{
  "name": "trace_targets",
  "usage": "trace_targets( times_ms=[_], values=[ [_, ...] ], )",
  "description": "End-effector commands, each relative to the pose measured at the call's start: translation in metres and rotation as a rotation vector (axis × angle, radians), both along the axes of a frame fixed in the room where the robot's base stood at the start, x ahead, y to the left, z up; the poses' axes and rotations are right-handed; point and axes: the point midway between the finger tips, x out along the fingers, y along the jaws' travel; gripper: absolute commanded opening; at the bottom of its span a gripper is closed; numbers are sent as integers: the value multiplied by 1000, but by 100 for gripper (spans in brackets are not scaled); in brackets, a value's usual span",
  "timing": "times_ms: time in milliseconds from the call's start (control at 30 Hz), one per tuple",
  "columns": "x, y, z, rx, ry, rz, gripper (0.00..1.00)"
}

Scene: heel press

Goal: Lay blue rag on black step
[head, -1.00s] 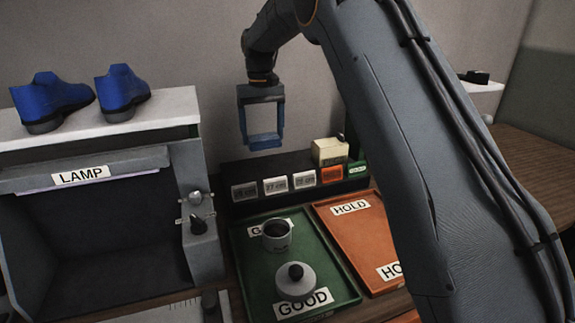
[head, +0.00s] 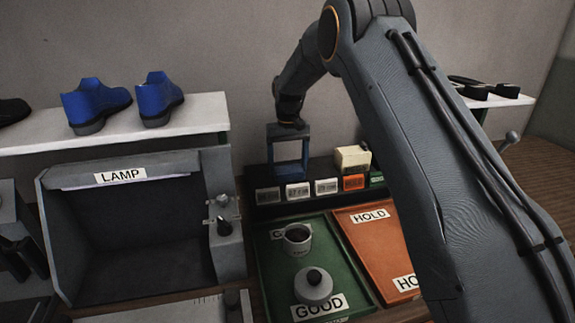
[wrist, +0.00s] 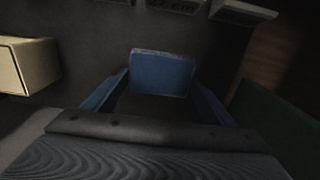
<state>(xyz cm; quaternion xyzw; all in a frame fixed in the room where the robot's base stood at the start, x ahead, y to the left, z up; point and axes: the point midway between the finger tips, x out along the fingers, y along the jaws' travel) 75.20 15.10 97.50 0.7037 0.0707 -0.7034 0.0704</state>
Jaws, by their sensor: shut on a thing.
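My gripper (head: 288,165) is shut on the blue rag (head: 287,172), a small folded blue piece between its two blue fingers. The rag also shows as a flat blue block in the wrist view (wrist: 162,72), between the fingers (wrist: 160,95). The black step (head: 325,171) is the dark ledge behind the trays, with label cards along its front. The rag is at the left part of the step, low over its top; I cannot tell whether it touches. The step's dark surface fills much of the wrist view (wrist: 95,55).
A cream box (head: 352,159) stands on the step to the right of my gripper. A lamp booth (head: 130,230) stands at left, below a shelf with blue shoes.

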Motion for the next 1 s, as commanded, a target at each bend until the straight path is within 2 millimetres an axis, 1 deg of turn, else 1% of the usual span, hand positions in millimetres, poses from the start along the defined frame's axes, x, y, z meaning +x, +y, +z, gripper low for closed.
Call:
trace_targets(
  times_ms=[100, 133, 233, 533, 667, 767, 1000],
  values=[
    [0, 0, -3, 0, 1, 0, 56],
    [0, 0, -3, 0, 1, 0, 79],
    [0, 0, -3, 0, 1, 0, 96],
    [0, 0, -2, 0, 0, 0, 96],
    [1, 0, 6, 0, -2, 0, 96],
    [1, 0, 20, 1, -4, 0, 96],
    [2, 0, 69, 1, -4, 0, 96]
  ],
)
